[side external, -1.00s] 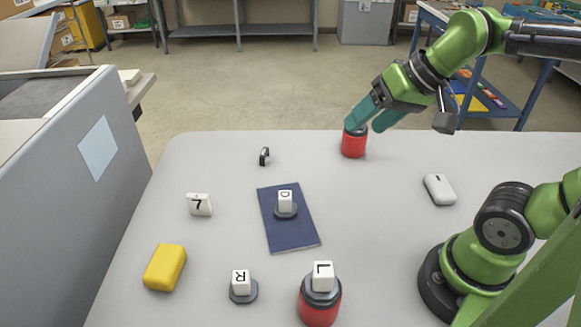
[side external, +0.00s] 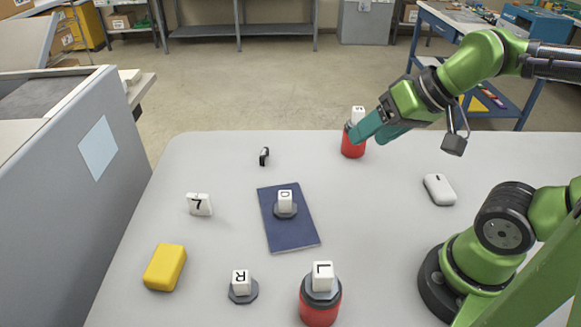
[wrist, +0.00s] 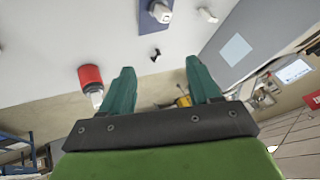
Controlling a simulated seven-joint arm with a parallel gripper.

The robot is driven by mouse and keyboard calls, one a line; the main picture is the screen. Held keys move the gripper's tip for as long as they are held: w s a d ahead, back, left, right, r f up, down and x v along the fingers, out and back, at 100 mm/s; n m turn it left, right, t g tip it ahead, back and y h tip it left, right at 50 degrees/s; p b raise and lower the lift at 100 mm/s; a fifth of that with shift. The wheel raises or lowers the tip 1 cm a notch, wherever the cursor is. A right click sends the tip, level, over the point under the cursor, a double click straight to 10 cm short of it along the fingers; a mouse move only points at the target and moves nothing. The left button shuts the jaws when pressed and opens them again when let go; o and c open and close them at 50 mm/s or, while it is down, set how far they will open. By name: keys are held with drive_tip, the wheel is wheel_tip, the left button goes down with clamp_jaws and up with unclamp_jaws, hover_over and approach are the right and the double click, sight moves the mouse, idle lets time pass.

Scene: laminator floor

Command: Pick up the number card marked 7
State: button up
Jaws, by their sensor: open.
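The white number card marked 7 (side external: 199,204) stands on the left part of the table in the side view, left of the navy book. In the wrist view a small white piece near the top, which looks like the card (wrist: 207,14), lies beyond the fingers. My gripper (side external: 372,128) has teal fingers and is open and empty. It is above the far side of the table, close to a red can with a white block on top (side external: 353,146), and well away from the card. I cannot tell whether a finger touches that can.
The navy book (side external: 292,235) carries a lettered block on a dark base (side external: 285,205). A small black item (side external: 264,156), a yellow block (side external: 165,267), an R block (side external: 241,283), an L block on a red can (side external: 319,302) and a white mouse (side external: 440,189) stand around. A grey partition (side external: 70,210) borders the left.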

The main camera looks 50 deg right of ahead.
drive_tip(key=c, duration=0.3)
drive_tip(key=m+g, duration=0.4)
drive_tip(key=m, duration=2)
approach(198, 195)
drive_tip(key=shift+y, duration=0.4)
drive_tip(key=x, duration=1.2)
drive_tip(key=shift+d+f, duration=0.2)
drive_tip(key=shift+d, duration=0.1)
